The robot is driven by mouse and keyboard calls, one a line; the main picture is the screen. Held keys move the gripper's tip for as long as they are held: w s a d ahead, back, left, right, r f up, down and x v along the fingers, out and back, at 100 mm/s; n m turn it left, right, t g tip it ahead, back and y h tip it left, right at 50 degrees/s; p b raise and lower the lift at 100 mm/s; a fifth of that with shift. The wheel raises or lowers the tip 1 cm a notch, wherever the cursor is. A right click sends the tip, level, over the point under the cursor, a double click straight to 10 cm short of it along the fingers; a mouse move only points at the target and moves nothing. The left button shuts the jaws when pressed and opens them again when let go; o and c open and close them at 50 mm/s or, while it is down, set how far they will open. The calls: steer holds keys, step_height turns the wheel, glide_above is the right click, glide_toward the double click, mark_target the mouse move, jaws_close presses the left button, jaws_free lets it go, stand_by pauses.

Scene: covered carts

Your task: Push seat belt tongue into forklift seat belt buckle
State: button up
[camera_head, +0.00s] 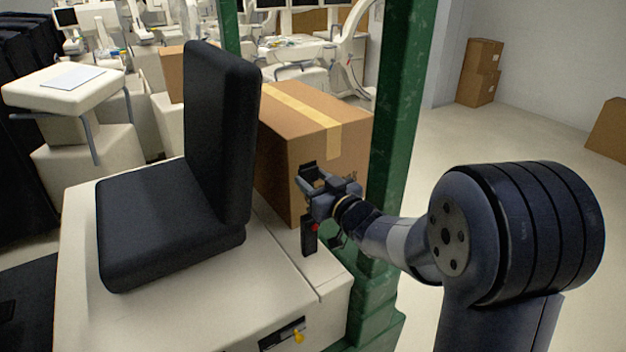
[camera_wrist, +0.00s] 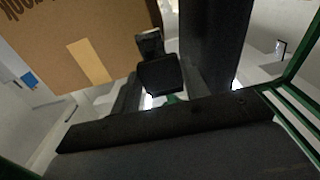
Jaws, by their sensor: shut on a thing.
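The seat belt buckle (camera_head: 309,238) is a dark upright block with a red button, on the pale cart beside the black seat. My gripper (camera_head: 316,182) is just above the buckle, near the cardboard box. In the wrist view my gripper (camera_wrist: 160,90) is shut on a small black block with a greyish end, which I take as the seat belt tongue (camera_wrist: 161,76).
The black seat (camera_head: 160,215) stands left of the gripper. A taped cardboard box (camera_head: 315,120) is close behind it. A green post (camera_head: 400,110) rises just right, beside my arm. White equipment fills the background; open floor lies at the right.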

steer(key=b, duration=0.6)
glide_above(315, 224)
step_height(315, 224, down, 6)
steer(key=shift+r, duration=0.1)
steer(key=shift+f+b, duration=2.1)
steer(key=shift+b, duration=0.05)
stand_by(1.6)
steer(key=o, duration=1.1)
steer(key=b+v, duration=0.1)
steer(key=v, duration=0.9)
steer(key=shift+s+d, duration=0.25)
steer(key=shift+s, duration=0.1)
